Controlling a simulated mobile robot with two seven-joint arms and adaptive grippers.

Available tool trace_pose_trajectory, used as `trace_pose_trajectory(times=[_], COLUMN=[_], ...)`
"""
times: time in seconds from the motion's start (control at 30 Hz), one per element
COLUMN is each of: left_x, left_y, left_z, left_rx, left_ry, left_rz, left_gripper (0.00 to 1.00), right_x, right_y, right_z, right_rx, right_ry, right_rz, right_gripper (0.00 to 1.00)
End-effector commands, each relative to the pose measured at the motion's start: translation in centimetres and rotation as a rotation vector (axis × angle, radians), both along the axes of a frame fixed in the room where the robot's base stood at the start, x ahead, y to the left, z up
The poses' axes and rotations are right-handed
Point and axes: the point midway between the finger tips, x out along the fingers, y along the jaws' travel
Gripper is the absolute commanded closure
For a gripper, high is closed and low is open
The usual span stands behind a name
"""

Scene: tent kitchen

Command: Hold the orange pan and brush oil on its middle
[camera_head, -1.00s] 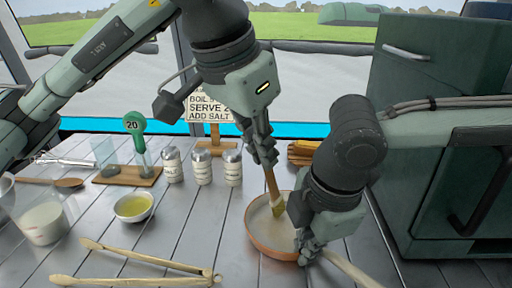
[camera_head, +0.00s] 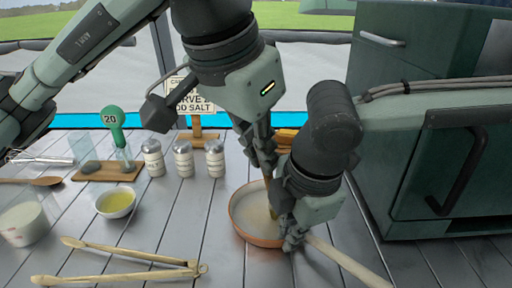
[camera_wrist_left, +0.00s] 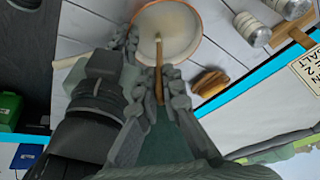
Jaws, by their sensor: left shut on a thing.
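The orange pan (camera_head: 240,214) sits on the table with its pale inside facing up, and its long light handle (camera_head: 345,262) points to the lower right. My left gripper (camera_head: 268,168) is shut on a wooden-handled brush (camera_wrist_left: 158,83), bristles down. The brush tip is over the pan's inside near its middle in the left wrist view; I cannot tell whether it touches. My right gripper (camera_head: 292,242) is at the handle's base by the pan rim. Its fingers overlap the handle, and their closure is unclear. A white bowl (camera_head: 115,203) of yellow oil stands to the left.
Wooden tongs (camera_head: 125,253) lie at the front left. Several shakers (camera_head: 184,160) stand behind the pan, and a measuring cup (camera_head: 24,223) is at the far left. A green cabinet (camera_head: 440,160) blocks the right. Bare table lies between bowl and pan.

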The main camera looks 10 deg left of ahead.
Motion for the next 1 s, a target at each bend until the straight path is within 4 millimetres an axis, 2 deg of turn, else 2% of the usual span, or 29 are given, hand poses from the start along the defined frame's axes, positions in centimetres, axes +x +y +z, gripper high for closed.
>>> trace_pose_trajectory(times=[0.6,1.0], left_x=[-2.3,-1.1], left_y=[-2.6,-3.3], left_z=[0.4,0.7], left_rx=[-0.006,-0.008], left_ry=[0.000,0.001], left_rz=[-0.017,-0.013], left_gripper=[1.00,1.00], right_x=[0.2,0.2], right_y=[0.3,0.4], right_z=[0.1,0.1], right_rx=[0.008,0.008], right_ry=[-0.005,-0.006], right_rz=[0.000,0.003], right_gripper=[1.00,1.00])
